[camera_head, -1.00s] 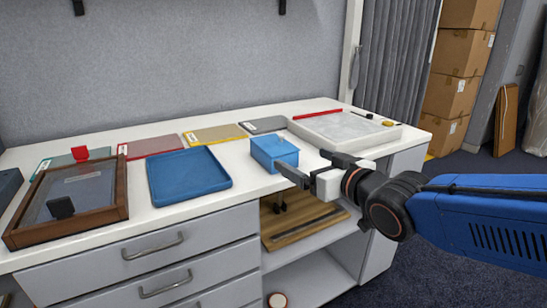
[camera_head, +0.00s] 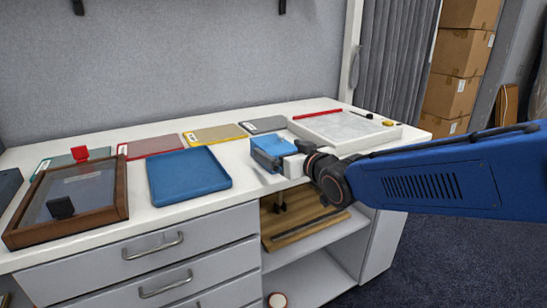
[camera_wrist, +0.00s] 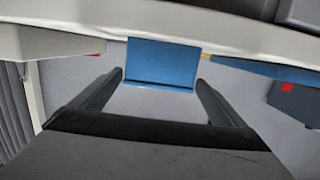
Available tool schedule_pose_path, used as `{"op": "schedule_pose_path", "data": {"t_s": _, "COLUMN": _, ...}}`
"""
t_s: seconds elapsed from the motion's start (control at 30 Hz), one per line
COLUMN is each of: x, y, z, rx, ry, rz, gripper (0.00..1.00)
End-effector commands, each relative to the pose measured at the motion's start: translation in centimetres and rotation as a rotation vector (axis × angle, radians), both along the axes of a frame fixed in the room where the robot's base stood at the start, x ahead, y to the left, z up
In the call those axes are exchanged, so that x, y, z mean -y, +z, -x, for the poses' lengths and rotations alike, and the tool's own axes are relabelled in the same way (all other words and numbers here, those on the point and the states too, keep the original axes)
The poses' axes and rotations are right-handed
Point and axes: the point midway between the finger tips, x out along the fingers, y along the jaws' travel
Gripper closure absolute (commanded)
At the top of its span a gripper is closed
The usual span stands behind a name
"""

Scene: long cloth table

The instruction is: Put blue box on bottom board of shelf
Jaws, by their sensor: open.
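The blue box (camera_head: 268,146) stands on the white tabletop near its front edge, above the open shelf. My gripper (camera_head: 272,162) is at the box's front right side, with its fingers open. In the wrist view the box (camera_wrist: 162,62) appears centred between the fingertips (camera_wrist: 160,80), with a gap on each side; the fingers are not closed on it. The shelf's white bottom board (camera_head: 310,278) shows below the tabletop. Part of the box is hidden behind my gripper in the head view.
A wooden board (camera_head: 300,228) lies on the shelf's upper level. A small round item (camera_head: 277,300) sits low in the shelf. A blue tray (camera_head: 188,177) and a brown-framed case (camera_head: 70,205) lie left of the box. A white tray (camera_head: 345,130) lies to the right.

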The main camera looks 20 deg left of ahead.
Motion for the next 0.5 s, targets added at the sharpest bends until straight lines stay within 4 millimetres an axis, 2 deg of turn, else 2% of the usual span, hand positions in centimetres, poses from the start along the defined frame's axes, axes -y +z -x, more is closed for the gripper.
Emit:
{"op": "schedule_pose_path", "data": {"t_s": 0.27, "x": -0.9, "y": -0.4, "z": -0.9, "rx": 0.000, "ry": 0.000, "rz": 0.000, "gripper": 0.05}}
{"op": "schedule_pose_path", "data": {"t_s": 0.5, "x": -3.0, "y": -1.2, "z": -3.0, "rx": -0.001, "ry": 0.000, "rz": 0.001, "gripper": 0.05}}
